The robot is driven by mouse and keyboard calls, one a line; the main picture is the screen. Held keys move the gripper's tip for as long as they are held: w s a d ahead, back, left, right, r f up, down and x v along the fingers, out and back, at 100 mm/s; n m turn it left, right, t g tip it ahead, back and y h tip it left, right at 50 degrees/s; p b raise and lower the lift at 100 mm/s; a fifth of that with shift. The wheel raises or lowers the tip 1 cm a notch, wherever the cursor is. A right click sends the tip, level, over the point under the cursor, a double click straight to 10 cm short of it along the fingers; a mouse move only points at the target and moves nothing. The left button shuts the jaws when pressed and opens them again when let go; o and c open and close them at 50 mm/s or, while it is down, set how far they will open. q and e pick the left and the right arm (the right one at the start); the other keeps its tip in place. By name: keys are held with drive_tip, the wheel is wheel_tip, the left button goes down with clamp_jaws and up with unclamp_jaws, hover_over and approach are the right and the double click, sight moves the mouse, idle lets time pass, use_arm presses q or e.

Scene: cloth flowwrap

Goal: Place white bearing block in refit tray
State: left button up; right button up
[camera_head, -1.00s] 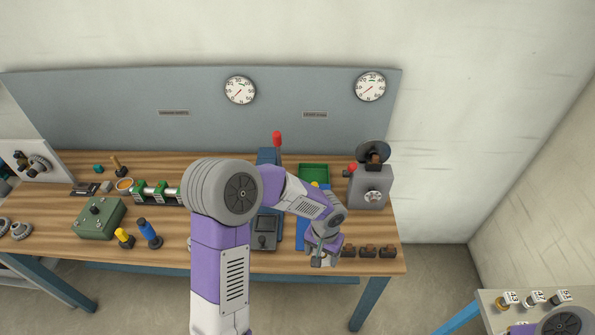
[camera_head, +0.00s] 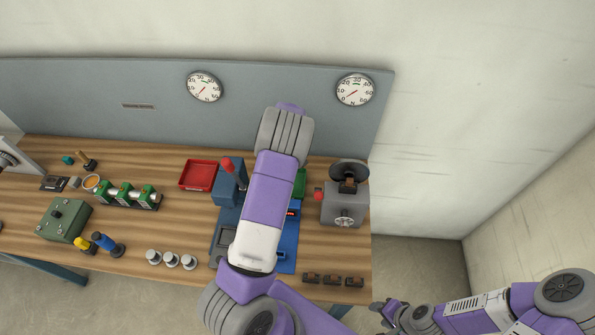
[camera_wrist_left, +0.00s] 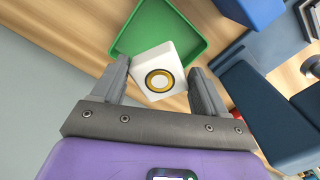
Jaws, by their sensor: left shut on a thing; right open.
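The white bearing block (camera_wrist_left: 158,73), with a gold and black ring on its face, sits between the fingers of my left gripper (camera_wrist_left: 163,88) in the left wrist view. The gripper is shut on it. Just beyond it in that view is a green tray (camera_wrist_left: 133,33), seemingly empty. In the head view the green tray (camera_head: 300,183) shows only partly beside my left arm, which hides the left gripper and block. A red tray (camera_head: 199,175) stands left of the blue machine. My right gripper (camera_head: 379,309) is open, off the bench at lower right.
The blue press (camera_head: 230,186) with a red knob and a grey machine (camera_head: 343,206) flank the green tray. Dark blocks (camera_head: 333,279) line the front right edge. Several grey cylinders (camera_head: 171,259) stand at the front. Bare wood (camera_head: 180,218) lies behind the cylinders.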

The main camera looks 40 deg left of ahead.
use_arm(q)
drive_tip(key=shift+w+a, duration=0.3)
wheel_tip(320, 180, down, 5)
drive_tip(key=shift+s+a+f, duration=0.1)
drive_tip(key=shift+f, duration=0.05)
wheel_tip(320, 180, down, 4)
drive_tip(key=shift+f, duration=0.35)
use_arm(e)
drive_tip(key=shift+w+r, duration=0.35)
use_arm(q)
drive_tip(key=shift+f, duration=0.1)
use_arm(e)
drive_tip(key=shift+f, duration=0.1)
use_arm(q)
drive_tip(key=o, duration=1.3)
